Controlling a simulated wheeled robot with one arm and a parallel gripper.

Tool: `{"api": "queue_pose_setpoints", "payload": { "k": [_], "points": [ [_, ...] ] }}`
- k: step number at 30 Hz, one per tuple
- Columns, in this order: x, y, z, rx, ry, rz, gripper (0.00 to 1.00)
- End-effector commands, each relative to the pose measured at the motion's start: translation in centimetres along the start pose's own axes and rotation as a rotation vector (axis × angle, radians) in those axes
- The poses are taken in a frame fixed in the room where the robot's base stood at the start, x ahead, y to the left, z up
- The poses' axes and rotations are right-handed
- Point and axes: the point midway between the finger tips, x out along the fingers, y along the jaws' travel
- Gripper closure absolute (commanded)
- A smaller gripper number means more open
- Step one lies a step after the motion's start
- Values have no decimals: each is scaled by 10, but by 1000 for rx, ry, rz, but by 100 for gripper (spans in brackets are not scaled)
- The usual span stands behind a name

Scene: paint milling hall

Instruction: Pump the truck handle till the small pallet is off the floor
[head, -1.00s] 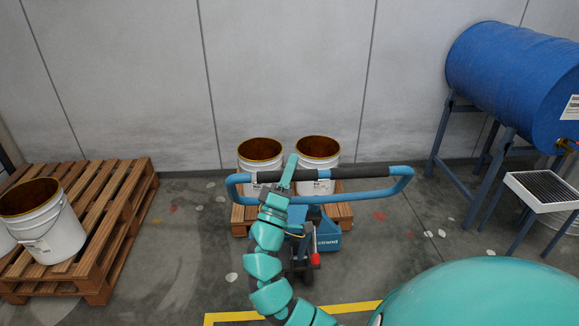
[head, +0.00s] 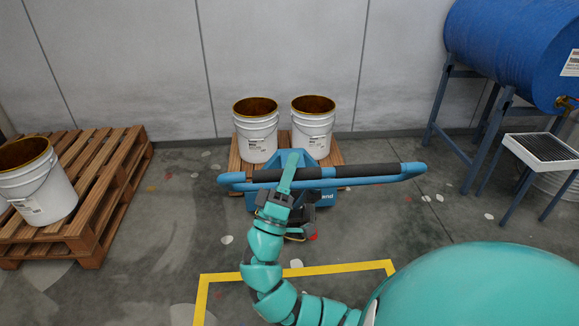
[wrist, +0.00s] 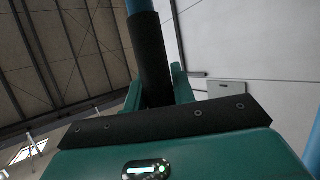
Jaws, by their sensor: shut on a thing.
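The blue truck handle (head: 405,171) with black grips spans the middle of the head view, in front of the small pallet. My gripper (head: 290,172) is shut on the handle's black grip (head: 340,174), left of its centre. In the wrist view the black grip (wrist: 153,65) stands between my gripper's fingers (wrist: 160,92). The truck's blue body (head: 322,197) is partly hidden behind the handle and my arm. The small wooden pallet (head: 338,154) is behind it, bearing two white buckets (head: 256,139) (head: 312,130). Whether the pallet touches the floor cannot be told.
A larger wooden pallet (head: 100,185) with white buckets (head: 42,190) stands at left. A blue drum (head: 510,50) on a stand and a small grated table (head: 543,150) are at right. A yellow floor line (head: 330,268) runs in front; the wall is behind.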

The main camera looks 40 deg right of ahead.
Motion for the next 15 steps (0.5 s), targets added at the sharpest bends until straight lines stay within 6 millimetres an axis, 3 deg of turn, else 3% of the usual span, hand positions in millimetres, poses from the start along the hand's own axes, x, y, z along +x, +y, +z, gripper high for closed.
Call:
{"api": "queue_pose_setpoints", "payload": {
  "k": [13, 14, 15],
  "points": [
    [-3, -6, 3, -6, -2, -9, 100],
    [-3, -6, 3, -7, -1, -9, 69],
    [-4, -6, 3, -8, -1, -9, 61]
  ]
}}
